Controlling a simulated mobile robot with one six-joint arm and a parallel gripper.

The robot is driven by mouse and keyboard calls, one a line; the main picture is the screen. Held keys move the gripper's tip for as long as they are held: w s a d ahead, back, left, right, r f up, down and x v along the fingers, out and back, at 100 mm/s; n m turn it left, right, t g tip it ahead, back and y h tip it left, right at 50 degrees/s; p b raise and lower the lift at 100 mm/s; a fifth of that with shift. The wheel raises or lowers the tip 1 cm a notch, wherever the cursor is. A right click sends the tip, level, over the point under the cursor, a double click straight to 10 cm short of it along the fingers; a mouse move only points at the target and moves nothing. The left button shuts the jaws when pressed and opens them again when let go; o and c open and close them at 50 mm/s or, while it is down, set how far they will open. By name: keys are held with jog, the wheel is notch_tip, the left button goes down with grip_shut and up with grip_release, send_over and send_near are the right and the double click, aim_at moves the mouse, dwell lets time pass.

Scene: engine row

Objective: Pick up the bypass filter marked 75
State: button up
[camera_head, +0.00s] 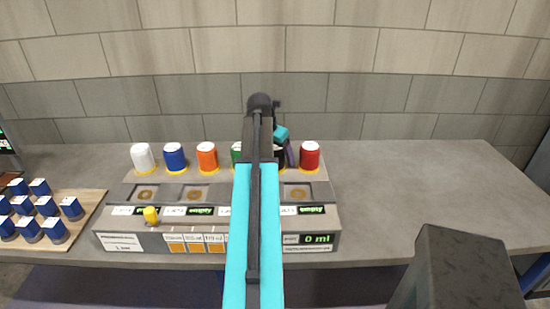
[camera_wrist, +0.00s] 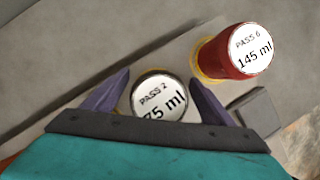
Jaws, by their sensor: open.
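The bypass filter marked 75 (camera_wrist: 157,97) shows in the wrist view with a white round top reading "PASS 2" and "75 ml"; the text's lower edge is partly cut by my gripper body. My gripper (camera_wrist: 159,76) is open, with one purple finger on each side of this filter. I cannot tell whether the fingers touch it. In the head view my arm hides most of it, and my gripper (camera_head: 289,154) shows at the right end of the row's middle.
A red filter (camera_wrist: 238,52) marked "PASS 6, 145 ml" stands close to the right finger. White (camera_head: 143,157), blue (camera_head: 175,158) and orange (camera_head: 207,157) filters stand on the grey console (camera_head: 130,222). A wooden board (camera_head: 88,212) holds several blue blocks. The right bench is clear.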

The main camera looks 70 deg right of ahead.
jog(key=c, duration=1.5)
jog(key=shift+r, duration=0.25)
jog(key=shift+r+b, duration=0.75)
jog(key=shift+r, duration=0.8)
jog(key=a+b, duration=0.1)
jog(key=a, duration=0.4)
jog(key=a+r+b, duration=0.1)
jog(key=a, duration=0.4)
jog(key=s+a+b, duration=0.1)
jog(key=a, duration=0.5)
jog(key=shift+r, duration=0.25)
